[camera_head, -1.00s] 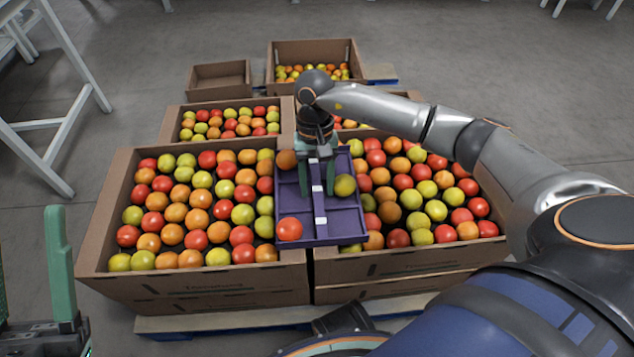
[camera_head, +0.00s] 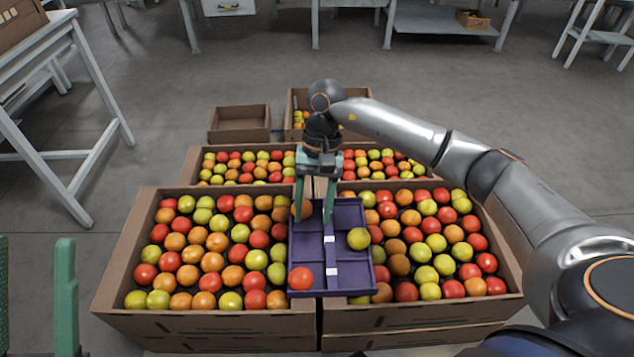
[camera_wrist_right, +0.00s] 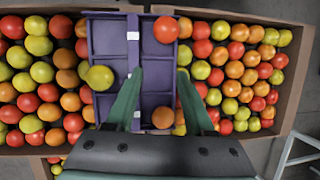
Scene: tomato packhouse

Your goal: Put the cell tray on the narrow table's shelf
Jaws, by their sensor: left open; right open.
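The purple cell tray (camera_head: 350,212) lies across the inner walls of two tomato crates, with a raised bar along its middle. It holds a red tomato (camera_head: 301,278), a yellow-green one (camera_head: 358,239) and an orange one (camera_head: 302,209). My right gripper (camera_head: 313,215) is open over the tray's far part, its fingers apart around the bar's line; I cannot tell whether they touch the tray. The right wrist view shows the tray (camera_wrist_right: 107,40) between and beyond the fingers (camera_wrist_right: 160,85). My left gripper (camera_head: 33,250) is open and empty at the lower left.
The near left crate (camera_head: 130,245) and near right crate (camera_head: 505,255) are full of tomatoes; more crates stand behind. A white-framed table (camera_head: 75,165) stands left. A bench with a low shelf (camera_head: 440,22) stands at the back. Grey floor is free between.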

